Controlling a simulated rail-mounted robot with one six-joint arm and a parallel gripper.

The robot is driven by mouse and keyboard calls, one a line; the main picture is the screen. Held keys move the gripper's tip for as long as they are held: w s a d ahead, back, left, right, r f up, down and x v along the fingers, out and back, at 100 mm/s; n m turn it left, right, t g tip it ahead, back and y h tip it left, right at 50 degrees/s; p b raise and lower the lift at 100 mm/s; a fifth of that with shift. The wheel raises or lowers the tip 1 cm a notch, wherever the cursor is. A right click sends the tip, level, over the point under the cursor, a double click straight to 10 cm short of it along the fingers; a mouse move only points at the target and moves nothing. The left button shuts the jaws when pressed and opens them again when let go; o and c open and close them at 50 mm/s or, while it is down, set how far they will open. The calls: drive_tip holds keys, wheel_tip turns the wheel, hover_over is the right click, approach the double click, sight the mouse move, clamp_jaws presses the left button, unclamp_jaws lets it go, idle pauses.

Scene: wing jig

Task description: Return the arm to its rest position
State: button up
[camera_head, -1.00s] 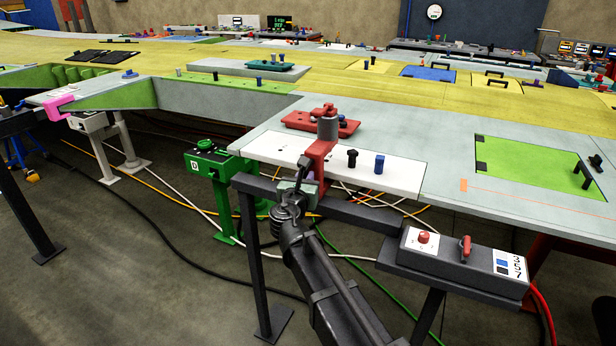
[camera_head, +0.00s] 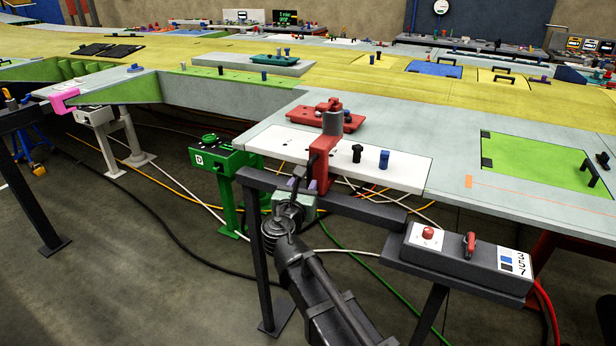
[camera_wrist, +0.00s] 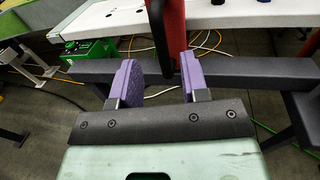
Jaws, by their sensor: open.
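My gripper (camera_wrist: 160,82) shows in the wrist view with two purple-padded fingers spread apart. Between and beyond the fingers stands a red clamp (camera_wrist: 175,25) with a black handle (camera_wrist: 157,35); I see no object held, though I cannot tell the depth between handle and fingers. In the head view my gripper (camera_head: 303,185) is at the end of my dark arm, just in front of and below the red clamp (camera_head: 322,170) on the panel's front edge. My wrist partly hides the fingers there.
A dark rail on posts (camera_head: 350,207) runs close by my gripper. A grey control box (camera_head: 455,262) with a red button and red lever stands to the right. A green device (camera_head: 222,160) stands to the left. The white strip (camera_head: 410,174) carries black and blue knobs.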

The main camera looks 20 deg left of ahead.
drive_tip(key=s, duration=0.4)
drive_tip(key=shift+s, duration=0.15)
drive_tip(key=s+d+f+m+g+h, duration=0.2)
drive_tip(key=d+f+m+g, duration=0.35)
drive_tip(key=d+m, duration=0.4)
drive_tip(key=s+d+f+m+g+h, duration=0.25)
drive_tip(key=d+f+m+g, duration=0.3)
drive_tip(key=m, duration=0.75)
drive_tip(key=s+d+f+m+g+y+p, duration=0.1)
drive_tip(key=s+d+m+g+y, duration=0.1)
drive_tip(key=d+m, duration=0.5)
drive_tip(key=s+d+f+m+g+y+p, duration=0.1)
drive_tip(key=s+d+m+g, duration=0.4)
drive_tip(key=d, duration=1.1)
drive_tip(key=shift+f+m+y+p, duration=0.4)
drive_tip(key=shift+f+m+y, duration=0.15)
drive_tip(key=shift+f+m, duration=0.25)
